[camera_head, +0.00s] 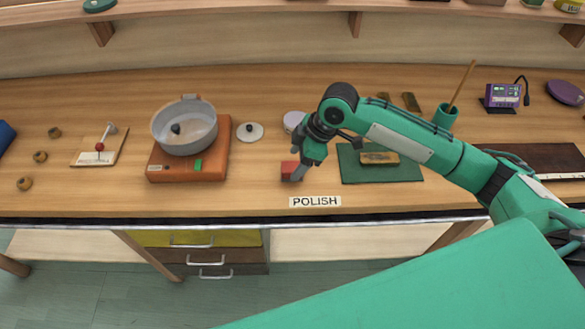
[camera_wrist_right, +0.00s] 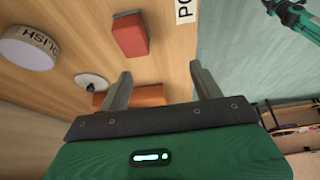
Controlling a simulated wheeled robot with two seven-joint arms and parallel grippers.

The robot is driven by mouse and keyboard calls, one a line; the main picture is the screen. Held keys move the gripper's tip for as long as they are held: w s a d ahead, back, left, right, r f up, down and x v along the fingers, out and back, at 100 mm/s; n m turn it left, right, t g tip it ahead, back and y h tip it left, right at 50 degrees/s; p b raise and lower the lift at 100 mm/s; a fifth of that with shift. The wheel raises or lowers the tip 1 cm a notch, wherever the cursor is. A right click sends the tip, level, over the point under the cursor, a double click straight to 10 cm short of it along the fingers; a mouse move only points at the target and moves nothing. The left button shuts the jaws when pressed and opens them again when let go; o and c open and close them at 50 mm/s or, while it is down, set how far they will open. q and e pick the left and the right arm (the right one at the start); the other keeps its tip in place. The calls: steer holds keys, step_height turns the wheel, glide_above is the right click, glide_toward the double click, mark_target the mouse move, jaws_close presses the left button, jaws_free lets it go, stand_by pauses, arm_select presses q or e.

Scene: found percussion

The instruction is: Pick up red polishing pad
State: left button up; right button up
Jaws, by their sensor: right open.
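The red polishing pad (camera_head: 287,171) is a small block on the wooden bench, just behind the POLISH label (camera_head: 315,201). In the right wrist view the red pad (camera_wrist_right: 130,36) lies beyond the fingertips, left of centre. My right gripper (camera_head: 299,174) is close to the pad's right side in the head view and partly covers it. In the right wrist view the right gripper (camera_wrist_right: 159,76) has its two fingers apart with nothing between them. A green and black arm part, apparently of my left arm (camera_wrist_right: 297,18), shows at that view's top right; its jaws are unclear.
A round white polish tin (camera_head: 292,122) stands behind the pad. A white lid (camera_head: 250,135) and a grey pot (camera_head: 184,133) on an orange-brown base (camera_head: 188,171) are to the left. A green mat (camera_head: 382,174) with a brass-coloured block lies right, under my arm. The bench's front edge is close.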

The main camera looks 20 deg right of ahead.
glide_toward(292, 166)
steer(key=x, duration=0.1)
steer(key=p+x, duration=0.1)
steer(key=x, duration=0.1)
steer(key=p+x, duration=0.1)
steer(key=shift+w+a+f, duration=0.25)
steer(key=shift+a, duration=0.15)
steer(key=shift+a+f+p, duration=0.15)
steer(key=shift+f+p, duration=0.2)
steer(key=shift+f, duration=0.15)
steer(key=p+x, duration=0.1)
steer(key=x, duration=0.2)
steer(key=shift+s+f, duration=0.1)
steer(key=shift+f, duration=0.25)
steer(key=shift+a+f+p, duration=0.1)
steer(key=shift+f+p, duration=0.2)
steer(key=shift+f, duration=0.1)
steer(key=c, duration=1.1)
